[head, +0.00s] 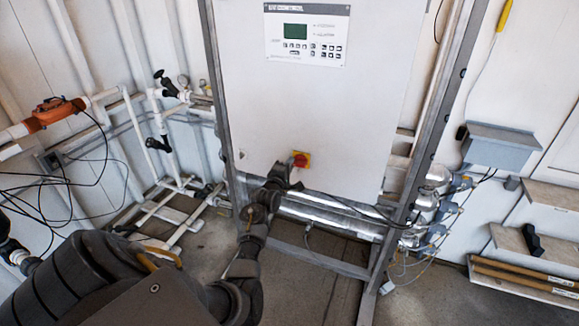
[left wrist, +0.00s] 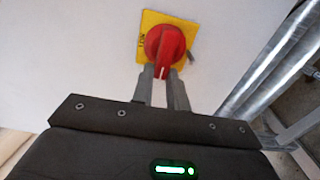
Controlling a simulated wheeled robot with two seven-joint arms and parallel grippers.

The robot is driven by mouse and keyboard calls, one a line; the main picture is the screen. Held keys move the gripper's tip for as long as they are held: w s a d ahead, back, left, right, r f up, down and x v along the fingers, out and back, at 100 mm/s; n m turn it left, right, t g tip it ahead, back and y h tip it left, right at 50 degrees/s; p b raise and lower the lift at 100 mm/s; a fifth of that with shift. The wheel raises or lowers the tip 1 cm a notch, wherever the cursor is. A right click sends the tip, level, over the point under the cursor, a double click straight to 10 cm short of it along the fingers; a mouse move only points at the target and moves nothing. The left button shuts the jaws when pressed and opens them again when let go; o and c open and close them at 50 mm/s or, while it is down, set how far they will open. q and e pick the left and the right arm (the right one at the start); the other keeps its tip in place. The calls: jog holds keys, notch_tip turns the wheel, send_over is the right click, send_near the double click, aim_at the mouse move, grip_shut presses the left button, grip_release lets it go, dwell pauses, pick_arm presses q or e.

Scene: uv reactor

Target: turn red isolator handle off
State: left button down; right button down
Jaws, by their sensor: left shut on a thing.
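The red isolator handle (left wrist: 165,50) sits on a yellow square plate (left wrist: 150,19) on the white cabinet front. In the head view the handle (head: 300,160) is low on the cabinet, small, with its yellow plate around it. My left gripper (left wrist: 163,74) is at the handle, its two grey fingers on either side of the handle's lower grip, shut on it. The grip points down and slightly left in the left wrist view. In the head view my left gripper (head: 285,178) reaches up to the handle from below. My right gripper is not in view.
The white cabinet (head: 330,110) has a control panel (head: 307,34) at the top and stands in a grey metal frame (head: 453,110). Shiny pipes (head: 325,212) run below it. White pipes and black cables are at left. A grey box (head: 498,146) and shelves are at right.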

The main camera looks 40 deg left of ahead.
pick_arm(q)
jog(key=c, duration=1.4)
grip_release()
jog(key=shift+s, duration=0.1)
jog(key=b+v, duration=0.2)
jog(key=v, duration=0.8)
jog(key=shift+s+d, duration=0.15)
jog(key=shift+s, duration=0.1)
